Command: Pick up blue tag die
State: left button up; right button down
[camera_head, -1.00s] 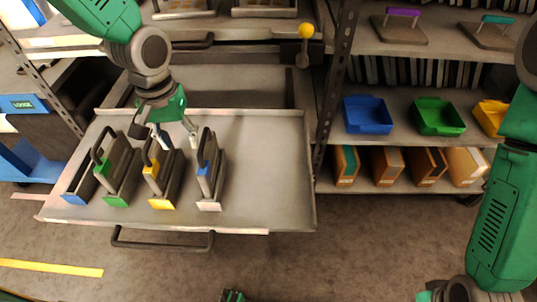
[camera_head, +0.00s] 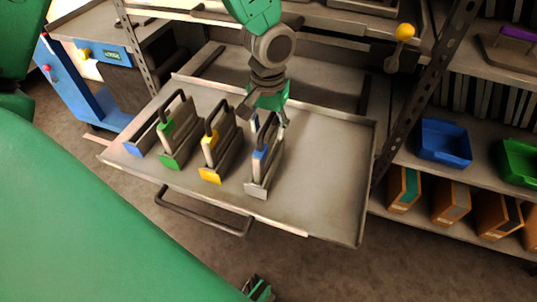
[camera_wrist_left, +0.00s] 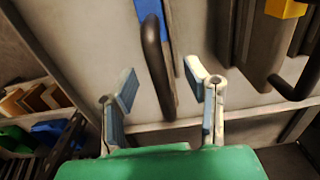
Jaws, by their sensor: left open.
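The blue tag die (camera_head: 262,168) stands upright on the tray, rightmost in the row, with a dark loop handle, a blue tag near its top and a pale front foot. My left gripper (camera_head: 270,122) is open at its handle, coming from behind and above. In the left wrist view the open fingers (camera_wrist_left: 160,82) show either side of the dark handle (camera_wrist_left: 157,60), with the blue tag (camera_wrist_left: 150,12) at the top. I cannot tell how deep the handle sits between them.
The tray (camera_head: 325,175) is clear to the right. A shelf post (camera_head: 425,90) and a blue bin (camera_head: 444,143) stand beyond.

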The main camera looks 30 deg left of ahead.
aim_at(268, 136)
pick_arm(q)
notch_tip(268, 136, down, 4)
jog(key=shift+a+f+b, duration=0.15)
jog(key=shift+f+b, duration=0.1)
jog(key=shift+b, duration=0.65)
jog(key=shift+r, duration=0.1)
jog(key=shift+c, duration=0.4)
grip_shut()
